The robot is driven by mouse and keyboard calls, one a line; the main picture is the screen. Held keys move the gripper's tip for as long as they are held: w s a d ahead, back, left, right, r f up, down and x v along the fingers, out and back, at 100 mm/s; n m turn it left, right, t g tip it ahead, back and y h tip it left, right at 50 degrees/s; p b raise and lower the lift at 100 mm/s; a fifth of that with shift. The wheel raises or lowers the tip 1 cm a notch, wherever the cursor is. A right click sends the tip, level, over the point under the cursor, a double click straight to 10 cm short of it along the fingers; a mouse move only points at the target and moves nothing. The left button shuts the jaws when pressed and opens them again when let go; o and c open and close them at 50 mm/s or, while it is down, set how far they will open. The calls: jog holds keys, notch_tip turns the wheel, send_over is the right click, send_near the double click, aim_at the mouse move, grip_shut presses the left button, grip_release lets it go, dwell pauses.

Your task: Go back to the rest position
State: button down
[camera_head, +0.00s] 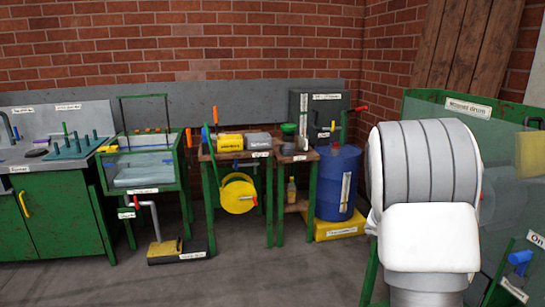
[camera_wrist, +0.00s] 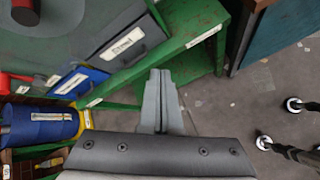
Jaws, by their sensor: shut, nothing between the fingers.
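My gripper (camera_wrist: 161,100) shows in the wrist view with its two grey fingers pressed together, empty. It hangs over the grey floor in front of a green metal bench (camera_wrist: 205,62). Nothing touches the fingertips that I can see. In the head view my white and grey arm fills the right side, and the gripper itself is hidden there.
A blue barrel (camera_head: 337,185) stands on a yellow base (camera_head: 338,227). Left of it are wooden-topped tables (camera_head: 283,157), a green-framed water tank (camera_head: 143,172) and a green cabinet (camera_head: 60,218). A green-framed drum enclosure (camera_head: 462,101) stands at right. The floor (camera_head: 290,280) in front is clear.

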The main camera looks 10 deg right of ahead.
jog(key=s+a+r+m+t+y+p, duration=0.1)
jog(key=s+a+r+m+y+p, duration=0.1)
jog(key=s+a+r, duration=0.4)
jog(key=s+a+r+m+t+y+p, duration=0.2)
jog(key=s+a+r, duration=0.5)
jog(key=a, duration=0.9)
jog(key=s+a+r+m+t+y+p, duration=0.1)
jog(key=s+a+r+m+y+p, duration=0.3)
jog(key=a, duration=0.6)
notch_tip(320, 180, up, 4)
jog(key=s+m+y, duration=0.1)
jog(key=s+m, duration=0.1)
jog(key=m, duration=0.1)
jog(key=shift+s+a+r+t+y, duration=0.15)
jog(key=shift+s+a+t+y, duration=0.25)
